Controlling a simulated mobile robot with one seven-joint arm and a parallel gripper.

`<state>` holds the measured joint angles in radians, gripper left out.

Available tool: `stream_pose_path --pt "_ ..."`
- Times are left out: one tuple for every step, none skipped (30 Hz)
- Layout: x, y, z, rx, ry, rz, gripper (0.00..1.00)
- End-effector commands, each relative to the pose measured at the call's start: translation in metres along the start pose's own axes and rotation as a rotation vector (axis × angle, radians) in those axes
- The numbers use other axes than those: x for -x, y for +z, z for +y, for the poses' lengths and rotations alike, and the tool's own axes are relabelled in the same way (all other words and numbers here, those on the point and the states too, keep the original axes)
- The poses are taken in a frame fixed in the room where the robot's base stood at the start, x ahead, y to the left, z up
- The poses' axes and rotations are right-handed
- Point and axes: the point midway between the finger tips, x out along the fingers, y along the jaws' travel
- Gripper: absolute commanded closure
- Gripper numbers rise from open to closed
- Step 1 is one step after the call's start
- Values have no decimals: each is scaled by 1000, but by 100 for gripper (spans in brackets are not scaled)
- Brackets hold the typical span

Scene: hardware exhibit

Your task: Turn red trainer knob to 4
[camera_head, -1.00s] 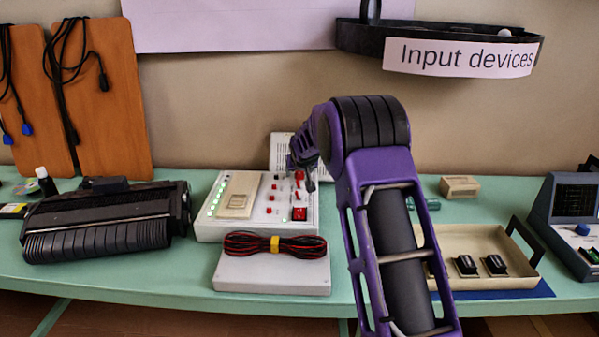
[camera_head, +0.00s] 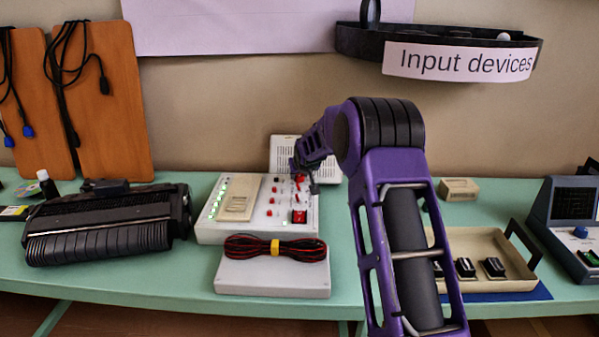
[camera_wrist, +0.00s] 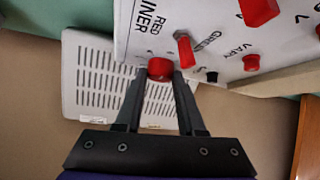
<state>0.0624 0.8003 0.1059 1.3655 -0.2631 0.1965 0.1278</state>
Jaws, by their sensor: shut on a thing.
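The white trainer panel (camera_head: 212,232) stands on the green table in the middle of the head view. In the wrist view its face (camera_wrist: 150,52) carries the printed words "RED" and "TRAINER" beside a short red knob (camera_wrist: 160,68) at its edge. My gripper (camera_wrist: 159,75) has one black finger on each side of this knob and is shut on it. In the head view my gripper (camera_head: 303,175) reaches the panel's back right corner. The knob's pointer and scale numbers cannot be read.
Another red knob (camera_wrist: 186,50) sits close to the fingers. A white vented box (camera_wrist: 85,75) stands behind the panel. A grey box with a cable bundle (camera_head: 275,247) lies in front. A beige tray (camera_head: 500,284) stands to the right of my arm.

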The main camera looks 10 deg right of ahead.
Motion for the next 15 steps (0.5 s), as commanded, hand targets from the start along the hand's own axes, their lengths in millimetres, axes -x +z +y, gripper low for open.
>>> stream_pose_path --pt "3 -2 3 10 -16 -1 100" --pt "3 -2 4 21 -27 0 100" --pt "3 -2 5 37 -45 1 100" --pt "3 -2 5 51 -59 2 100" --pt "4 -2 5 66 -74 3 100" --pt "3 -2 6 85 -94 4 100" --pt "3 -2 6 101 -110 6 100" --pt "3 -2 6 116 -127 8 100" --pt "3 -2 7 137 -149 10 100" --pt "2 -2 7 153 -166 10 100" --pt "2 -1 8 170 -182 12 100" --pt "2 -1 7 193 -205 15 100" --pt "1 -1 8 209 -221 16 100" --pt "1 -1 7 225 -238 18 100" --pt "0 -1 8 248 -260 19 100"
